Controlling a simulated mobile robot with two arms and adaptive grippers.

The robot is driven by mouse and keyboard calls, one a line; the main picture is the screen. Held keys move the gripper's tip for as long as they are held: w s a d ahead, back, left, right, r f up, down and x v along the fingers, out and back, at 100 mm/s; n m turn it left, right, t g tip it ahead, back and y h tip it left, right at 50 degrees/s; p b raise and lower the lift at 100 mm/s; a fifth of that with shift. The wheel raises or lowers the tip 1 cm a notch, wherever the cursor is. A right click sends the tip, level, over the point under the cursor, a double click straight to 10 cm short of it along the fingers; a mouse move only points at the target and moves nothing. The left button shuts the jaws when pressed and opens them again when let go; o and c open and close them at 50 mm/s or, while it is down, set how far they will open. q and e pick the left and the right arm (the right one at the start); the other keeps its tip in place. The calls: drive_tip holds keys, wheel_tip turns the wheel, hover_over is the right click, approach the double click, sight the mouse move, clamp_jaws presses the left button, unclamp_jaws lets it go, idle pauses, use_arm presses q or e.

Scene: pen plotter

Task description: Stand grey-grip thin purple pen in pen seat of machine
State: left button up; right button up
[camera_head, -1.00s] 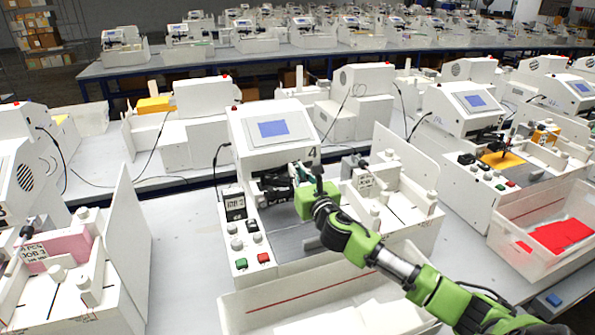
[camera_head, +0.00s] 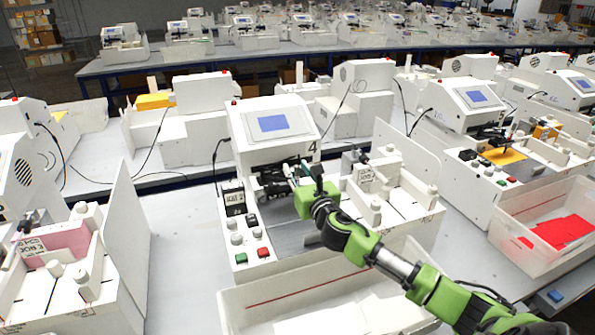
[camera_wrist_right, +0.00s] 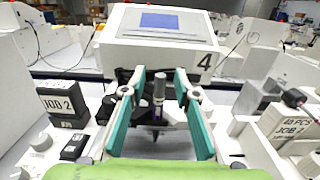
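The white machine (camera_head: 272,130) marked 4 has a tilted screen and a black carriage (camera_head: 275,180) under its front. In the right wrist view, the thin pen (camera_wrist_right: 158,90) with a grey upper part and a purple lower part stands about upright at the black carriage (camera_wrist_right: 125,98). My right gripper (camera_wrist_right: 161,76) is open, with its teal fingers on either side of the pen and gaps to it. In the head view, my right gripper (camera_head: 303,172) is in front of the carriage and partly hides it. The pen seat and its contact with the pen are not clear. My left gripper is not in view.
A box labelled JOB 2 (camera_wrist_right: 60,103) and round knobs are left of the carriage. Another labelled block (camera_wrist_right: 292,128) stands at the right. A white bin (camera_head: 290,296) lies in front of the machine. Neighbouring machines stand on both sides.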

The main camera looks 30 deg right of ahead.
drive_tip(key=shift+s+a, duration=0.1)
drive_tip(key=shift+s, duration=0.4)
drive_tip(key=v, duration=1.1)
